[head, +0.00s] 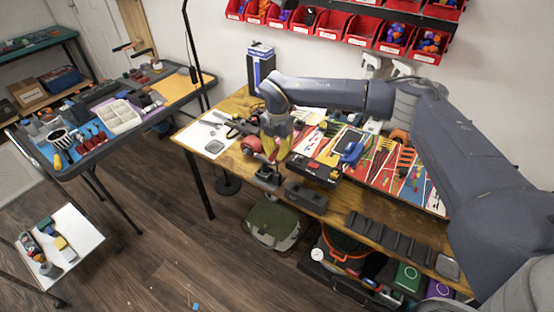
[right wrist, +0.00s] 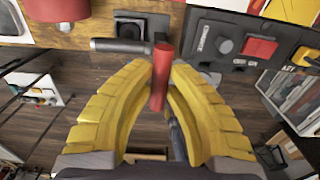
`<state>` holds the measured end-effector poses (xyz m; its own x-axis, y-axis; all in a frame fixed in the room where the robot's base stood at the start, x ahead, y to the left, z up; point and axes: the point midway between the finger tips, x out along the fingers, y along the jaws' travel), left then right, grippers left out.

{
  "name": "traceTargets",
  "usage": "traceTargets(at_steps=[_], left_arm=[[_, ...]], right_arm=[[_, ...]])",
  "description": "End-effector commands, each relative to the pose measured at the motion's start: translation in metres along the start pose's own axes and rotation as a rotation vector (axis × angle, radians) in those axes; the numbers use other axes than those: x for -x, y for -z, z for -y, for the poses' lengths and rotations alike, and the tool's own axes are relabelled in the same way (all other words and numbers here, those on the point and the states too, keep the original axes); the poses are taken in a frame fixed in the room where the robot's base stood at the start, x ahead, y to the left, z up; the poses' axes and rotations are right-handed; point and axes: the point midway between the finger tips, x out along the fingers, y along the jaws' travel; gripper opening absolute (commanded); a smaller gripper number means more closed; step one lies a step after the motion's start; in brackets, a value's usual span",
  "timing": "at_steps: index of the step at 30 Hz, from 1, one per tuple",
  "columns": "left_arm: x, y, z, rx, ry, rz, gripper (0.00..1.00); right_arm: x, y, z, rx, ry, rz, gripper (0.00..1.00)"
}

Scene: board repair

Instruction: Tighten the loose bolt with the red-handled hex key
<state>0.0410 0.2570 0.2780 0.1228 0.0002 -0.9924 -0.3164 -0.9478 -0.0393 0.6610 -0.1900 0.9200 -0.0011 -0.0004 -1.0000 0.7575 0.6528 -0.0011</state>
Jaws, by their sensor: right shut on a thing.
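My right gripper (head: 272,157) reaches down over the front edge of the wooden workbench. In the right wrist view its yellow fingers (right wrist: 160,88) are closed around the red handle of the hex key (right wrist: 160,75). The handle stands out between the fingertips, and a grey metal rod (right wrist: 118,45) lies beside its upper end. I cannot tell whether they are joined. A dark square block with a round top (right wrist: 125,29) sits just beyond the rod. I cannot make out the loose bolt for certain. My left gripper is not in view.
The workbench (head: 186,137) carries a colorful tool board (head: 383,167) to the right of the gripper.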

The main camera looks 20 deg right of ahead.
Motion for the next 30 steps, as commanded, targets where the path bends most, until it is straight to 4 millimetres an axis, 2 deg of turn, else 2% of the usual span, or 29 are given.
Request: traceTargets(at_steps=[30], left_arm=[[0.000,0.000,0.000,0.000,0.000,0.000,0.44]], right_arm=[[0.052,-0.001,0.000,-0.001,-0.002,0.001,0.00]])
